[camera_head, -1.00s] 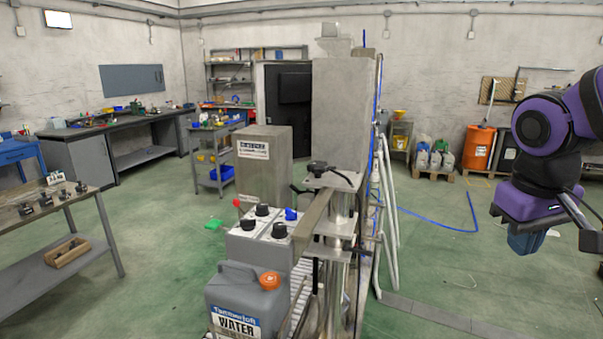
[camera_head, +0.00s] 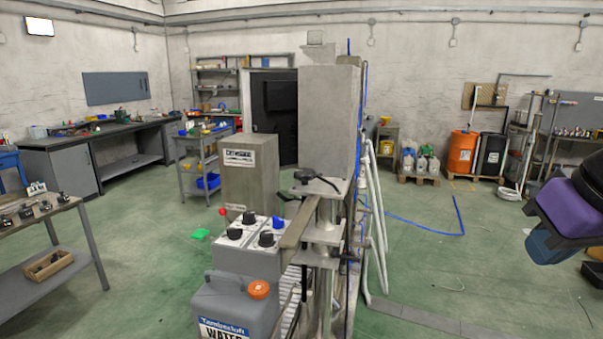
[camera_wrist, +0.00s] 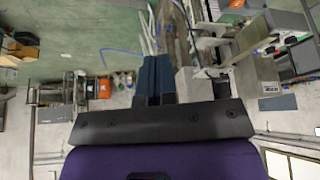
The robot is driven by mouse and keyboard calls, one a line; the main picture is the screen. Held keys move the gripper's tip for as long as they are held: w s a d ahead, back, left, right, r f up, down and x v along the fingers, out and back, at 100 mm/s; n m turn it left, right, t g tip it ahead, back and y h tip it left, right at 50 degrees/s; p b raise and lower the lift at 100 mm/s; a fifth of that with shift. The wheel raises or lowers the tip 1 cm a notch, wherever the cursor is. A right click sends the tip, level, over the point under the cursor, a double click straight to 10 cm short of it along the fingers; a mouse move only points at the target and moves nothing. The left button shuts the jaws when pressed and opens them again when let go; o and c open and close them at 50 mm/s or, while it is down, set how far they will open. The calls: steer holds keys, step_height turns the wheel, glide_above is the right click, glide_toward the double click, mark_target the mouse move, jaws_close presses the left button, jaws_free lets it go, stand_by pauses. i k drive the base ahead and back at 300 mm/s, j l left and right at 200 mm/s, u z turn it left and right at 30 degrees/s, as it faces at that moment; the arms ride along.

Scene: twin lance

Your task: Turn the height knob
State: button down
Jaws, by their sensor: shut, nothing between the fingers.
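A black knob (camera_head: 303,176) with a short handle sits on a metal plate at the upper part of the machine's steel column (camera_head: 327,225). Several black knobs (camera_head: 266,239) and a blue one stand on the grey control box (camera_head: 246,262) beside it. I cannot tell from labels which is the height knob. My gripper (camera_head: 546,245) is at the right edge of the head view, well to the right of the machine and touching nothing. In the wrist view the blue fingers (camera_wrist: 153,62) are together and empty, with the machine (camera_wrist: 188,84) beyond them, seen upside down.
A grey water jug (camera_head: 228,307) with an orange cap stands in front of the control box. White pipes (camera_head: 378,215) and a blue hose (camera_head: 430,230) run right of the machine. The green floor (camera_head: 460,270) between it and my gripper is mostly clear.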

mark_target(304, 175)
steer(key=i+l+u, duration=0.15)
steer(key=u, duration=0.25)
steer(key=i+l+u, duration=0.15)
steer(key=u, duration=0.2)
steer(key=i+l+u, duration=0.1)
steer(key=l+u, duration=0.3)
